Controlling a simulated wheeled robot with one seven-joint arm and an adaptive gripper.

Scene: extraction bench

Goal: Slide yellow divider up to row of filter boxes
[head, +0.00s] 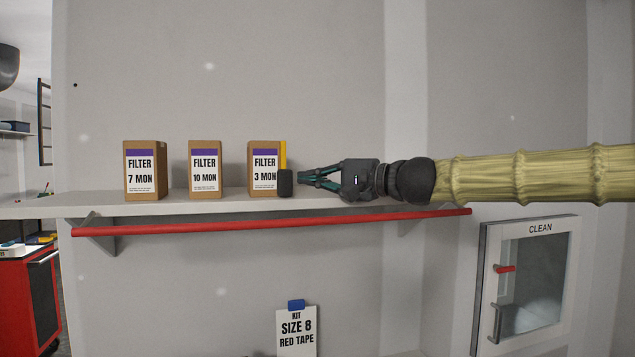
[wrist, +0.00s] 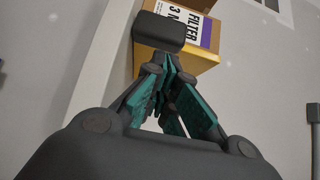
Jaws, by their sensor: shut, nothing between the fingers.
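The yellow divider (head: 283,154) stands upright on the shelf, close against the right side of the "3 MON" filter box (head: 264,168). I cannot tell if they touch. A black block (head: 285,184) sits at the divider's front lower part. The row also holds the "10 MON" box (head: 205,170) and the "7 MON" box (head: 145,170), with gaps between the boxes. My gripper (head: 302,182) is shut and empty, just right of the black block, pointing left. In the wrist view, the yellow divider (wrist: 203,66) and black block (wrist: 158,30) lie just beyond my fingertips (wrist: 160,68).
The grey shelf (head: 100,208) has a red rail (head: 270,225) along its front. A "CLEAN" cabinet (head: 530,280) is at the lower right. A "SIZE 8 RED TAPE" sign (head: 297,330) hangs below the shelf. A red cart (head: 30,300) stands at the far left.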

